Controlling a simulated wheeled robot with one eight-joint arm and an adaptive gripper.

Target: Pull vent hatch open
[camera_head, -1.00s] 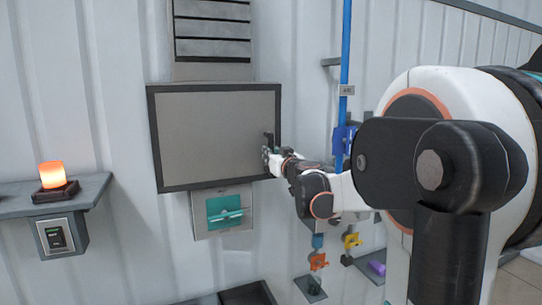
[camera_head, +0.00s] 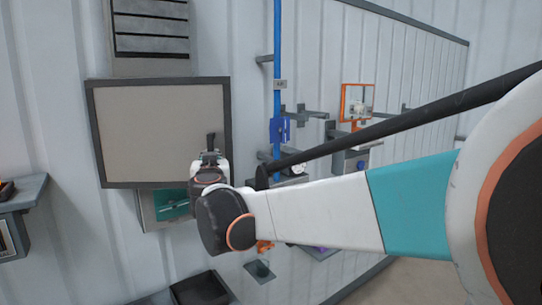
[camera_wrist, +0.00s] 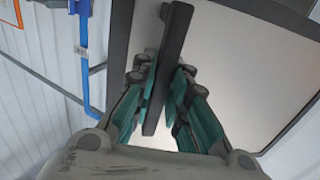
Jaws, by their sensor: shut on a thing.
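The vent hatch (camera_head: 160,130) is a plain grey-beige panel in a dark frame on the corrugated wall, left of centre in the head view. I see no clear gap around it there. Its dark bar handle (camera_head: 211,141) is at the panel's right side. In the wrist view the handle (camera_wrist: 172,60) runs between the teal-padded fingers. My gripper (camera_wrist: 163,72) is shut on this handle, one finger on each side. In the head view my gripper (camera_head: 209,157) covers the handle's lower part and the frame's lower right corner.
A louvred vent (camera_head: 150,30) is above the hatch. A teal-fronted box (camera_head: 172,203) is below it, partly hidden by my arm. A blue vertical pipe (camera_head: 277,70) with a blue clamp (camera_head: 279,130) is to the right. An orange-framed device (camera_head: 357,103) stands on a shelf farther right. A dark tray (camera_head: 203,290) is low down.

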